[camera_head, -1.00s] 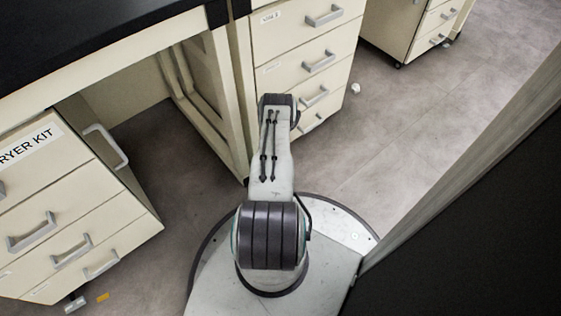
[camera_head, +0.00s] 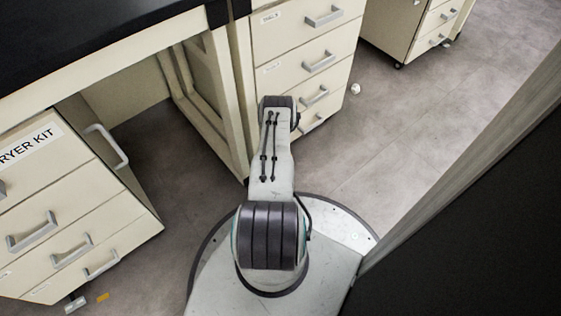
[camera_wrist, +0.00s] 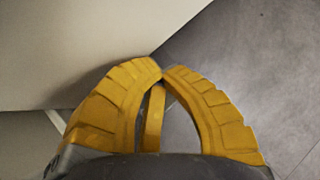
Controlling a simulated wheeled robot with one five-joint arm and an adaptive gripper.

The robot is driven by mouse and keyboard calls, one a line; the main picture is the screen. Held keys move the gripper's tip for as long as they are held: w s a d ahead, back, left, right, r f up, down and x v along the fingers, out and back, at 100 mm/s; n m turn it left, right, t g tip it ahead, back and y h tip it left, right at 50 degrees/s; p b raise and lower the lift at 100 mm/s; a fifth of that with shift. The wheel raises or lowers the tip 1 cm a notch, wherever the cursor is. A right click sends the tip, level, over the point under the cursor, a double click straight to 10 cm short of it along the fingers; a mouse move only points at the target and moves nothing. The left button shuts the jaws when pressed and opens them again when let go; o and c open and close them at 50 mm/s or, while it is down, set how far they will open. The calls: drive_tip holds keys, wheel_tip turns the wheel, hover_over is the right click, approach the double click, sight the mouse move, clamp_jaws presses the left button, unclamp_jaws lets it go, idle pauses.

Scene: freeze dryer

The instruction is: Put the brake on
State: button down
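A cream drawer cabinet (camera_head: 70,215) with a label ending in "RYER KIT" stands at the left in the head view. At the floor by its lower edge are a small grey piece (camera_head: 75,303) and a small orange tab (camera_head: 103,297); I cannot tell for certain whether either is a brake lever. My gripper (camera_wrist: 163,76) shows in the wrist view with its yellow fingertips together and no object held. A narrow yellow bar shows between the fingers, and I cannot tell what it belongs to. A pale panel is close to the fingers' left. In the head view my gripper is hidden behind my arm.
A black-topped bench (camera_head: 90,40) spans the upper left. A fixed drawer unit (camera_head: 305,75) stands beyond my arm, and another cabinet on casters (camera_head: 410,30) is farther back. A dark panel edge (camera_head: 470,170) closes off the right. Grey floor (camera_head: 420,120) is open between them.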

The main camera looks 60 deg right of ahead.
drive_tip(key=shift+s+f, duration=0.15)
drive_tip(key=shift+f, duration=0.3)
idle(0.6)
drive_tip(key=shift+a+r, duration=0.1)
drive_tip(key=shift+r, duration=0.1)
drive_tip(key=shift+a+r+p, duration=0.15)
drive_tip(key=shift+r+p, duration=0.35)
drive_tip(key=shift+p, duration=0.15)
drive_tip(key=shift+r, duration=0.2)
drive_tip(key=shift+r, duration=0.1)
drive_tip(key=shift+r+p, duration=0.35)
drive_tip(key=shift+p, duration=0.05)
drive_tip(key=shift+w+a+r+p, duration=0.1)
drive_tip(key=shift+a+r+p, duration=0.05)
drive_tip(key=shift+r+p, duration=0.8)
drive_tip(key=shift+w+a+r+p, duration=0.15)
drive_tip(key=shift+r+p, duration=0.5)
drive_tip(key=shift+r, duration=0.5)
